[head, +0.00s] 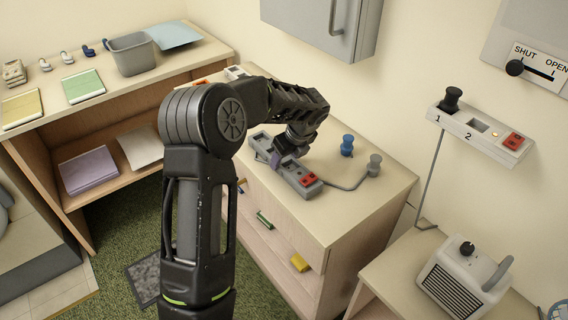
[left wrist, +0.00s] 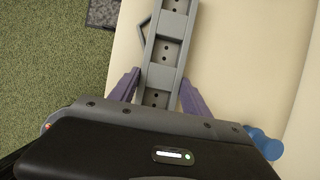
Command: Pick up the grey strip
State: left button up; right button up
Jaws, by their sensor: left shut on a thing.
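The grey strip (head: 305,187) is a long power strip with sockets and a red switch, at the top of the drawer cabinet near its front edge. Its cord runs right to a grey plug (head: 374,165). My left gripper (head: 281,158) is shut on the strip, from above, near the middle of its length. In the left wrist view the strip (left wrist: 167,50) runs between the purple fingers of the gripper (left wrist: 158,80). I cannot tell whether the strip is raised off the top. My right gripper is not in view.
A blue plug (head: 347,145) stands behind the strip on the cabinet top (head: 350,205). A wall strip (head: 480,135) numbered 1 and 2 holds a black plug (head: 451,98). A heater (head: 462,275) stands at lower right. A shelf unit (head: 110,95) holds books and a grey bin (head: 131,54).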

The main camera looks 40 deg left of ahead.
aim_at(285, 160)
pick_arm(q)
grip_shut()
dwell(0.5)
notch_tip(285, 160, up, 10)
jog(key=shift+b, duration=0.4)
dwell(0.6)
